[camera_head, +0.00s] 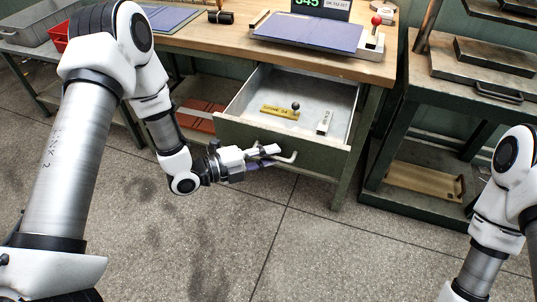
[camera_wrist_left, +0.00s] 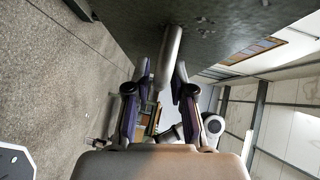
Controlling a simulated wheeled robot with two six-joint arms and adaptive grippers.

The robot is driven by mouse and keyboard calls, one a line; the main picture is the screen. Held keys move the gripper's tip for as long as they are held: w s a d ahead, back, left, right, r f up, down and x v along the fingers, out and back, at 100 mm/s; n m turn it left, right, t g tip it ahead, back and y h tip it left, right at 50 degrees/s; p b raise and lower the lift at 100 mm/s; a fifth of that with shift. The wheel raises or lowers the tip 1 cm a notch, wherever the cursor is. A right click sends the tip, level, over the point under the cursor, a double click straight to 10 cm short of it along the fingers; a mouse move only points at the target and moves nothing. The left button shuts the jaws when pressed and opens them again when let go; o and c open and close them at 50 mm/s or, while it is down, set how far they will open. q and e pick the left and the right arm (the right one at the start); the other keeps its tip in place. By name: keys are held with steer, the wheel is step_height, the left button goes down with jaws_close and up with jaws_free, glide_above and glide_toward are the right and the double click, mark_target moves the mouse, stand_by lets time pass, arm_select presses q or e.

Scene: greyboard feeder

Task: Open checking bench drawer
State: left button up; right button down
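The checking bench drawer (camera_head: 240,132) is pulled out from under the bench top, and its inside shows in the head view. A yellow gauge-like piece (camera_head: 275,111) with a dark knob and a small pale block (camera_head: 324,121) lie in it. The drawer's light bar handle (camera_head: 290,158) is on its front; the handle also shows in the left wrist view (camera_wrist_left: 169,55). My left gripper (camera_head: 270,156) is at the handle, with its fingers on either side of the bar. The fingers look spread, with a gap beside the bar. My right gripper is out of view.
The wooden bench top (camera_head: 215,38) carries a blue-grey plate (camera_head: 308,31), a display (camera_head: 320,7) and a red-knobbed lever (camera_head: 376,24). A green stand (camera_head: 410,120) with trays is close on the right. Open floor (camera_head: 270,240) lies before the drawer.

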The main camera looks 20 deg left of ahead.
arm_select(q)
steer(key=v, duration=1.2)
